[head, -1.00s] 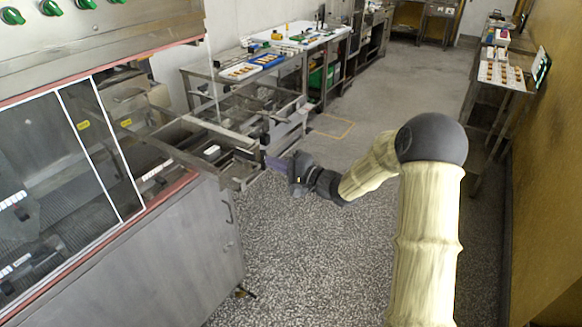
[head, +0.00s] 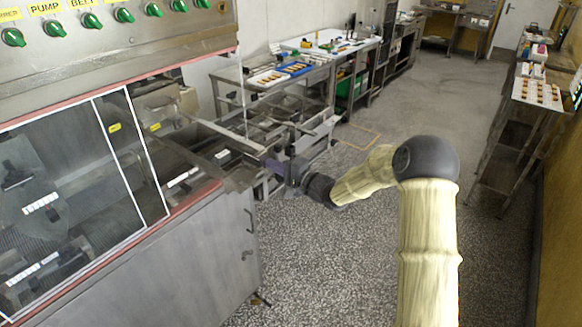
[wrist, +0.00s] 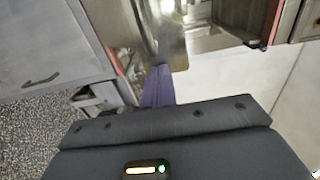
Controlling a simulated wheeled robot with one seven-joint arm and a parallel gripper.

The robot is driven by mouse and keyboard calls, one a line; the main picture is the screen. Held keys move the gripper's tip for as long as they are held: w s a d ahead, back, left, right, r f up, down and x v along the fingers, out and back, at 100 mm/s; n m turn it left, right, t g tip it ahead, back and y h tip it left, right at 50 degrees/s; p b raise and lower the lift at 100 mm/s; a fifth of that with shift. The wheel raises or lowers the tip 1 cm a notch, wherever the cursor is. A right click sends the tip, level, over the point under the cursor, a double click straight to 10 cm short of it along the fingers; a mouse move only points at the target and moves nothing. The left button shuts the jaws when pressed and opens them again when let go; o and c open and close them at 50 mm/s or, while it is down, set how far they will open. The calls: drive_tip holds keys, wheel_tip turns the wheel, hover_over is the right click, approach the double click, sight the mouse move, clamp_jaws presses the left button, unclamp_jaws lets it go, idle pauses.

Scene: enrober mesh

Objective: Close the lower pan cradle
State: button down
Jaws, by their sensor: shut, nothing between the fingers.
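The lower pan cradle appears to be the bare steel frame and pan (head: 232,176) at the right end of the enrober in the head view. Its front corner sits close beside the machine cabinet's edge. My gripper (head: 273,166) is shut and empty, its purple fingers pointing left at the cradle's outer side. In the wrist view the shut purple fingers (wrist: 158,86) end at a shiny steel panel (wrist: 150,30), touching it or very close. The fingertips' exact contact is too small to tell in the head view.
The enrober cabinet (head: 200,260) with its door handle stands at left, under a switch panel (head: 100,45). A worktable with trays (head: 270,76) stands beyond. The speckled floor (head: 320,255) is clear.

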drive_tip(key=x, duration=0.3)
drive_tip(key=shift+w, duration=0.1)
drive_tip(key=v, duration=1.4)
drive_tip(key=shift+s+b, duration=0.25)
drive_tip(key=shift+b, duration=0.05)
drive_tip(key=shift+d+f, duration=0.1)
